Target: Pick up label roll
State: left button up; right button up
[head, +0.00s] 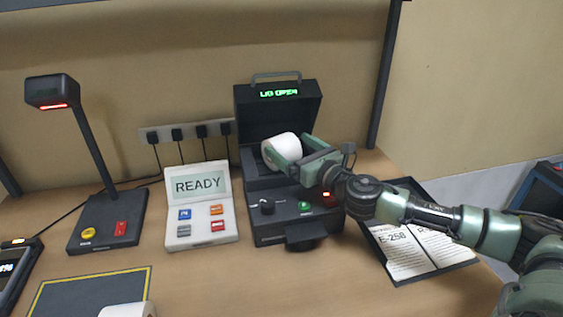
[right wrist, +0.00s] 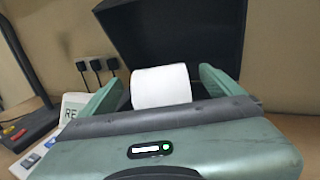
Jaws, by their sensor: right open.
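A white label roll (head: 283,148) sits in the open bay of the black printer (head: 283,228), whose lid (head: 290,108) is raised and reads "LID OPEN". My right gripper (head: 287,158) reaches in from the right with its fingers at the roll. In the right wrist view the label roll (right wrist: 161,86) lies between the two green fingers (right wrist: 158,92), with a gap to the right finger. The jaws are open. A second white roll (head: 128,310) is partly visible at the bottom edge of the head view. My left gripper is not in view.
A white panel reading "READY" (head: 200,205) stands left of the printer, with a scanner lamp (head: 105,215) farther left. A clipboard with papers (head: 415,250) lies right of the printer, under my arm. A yellow-bordered dark mat (head: 70,295) is at front left.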

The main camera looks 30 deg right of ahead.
jog(key=w, duration=0.2)
jog(key=w+p, duration=0.1)
jog(key=w, duration=0.1)
jog(key=w+a+p, duration=0.1)
jog(key=w, duration=0.1)
jog(key=shift+w, duration=0.35)
jog(key=shift+w+a+f, duration=0.1)
jog(key=shift+w+f, duration=0.05)
jog(key=shift+w, duration=0.2)
jog(key=shift+s, duration=0.1)
jog(key=c, duration=1.7)
jog(key=shift+c, duration=0.8)
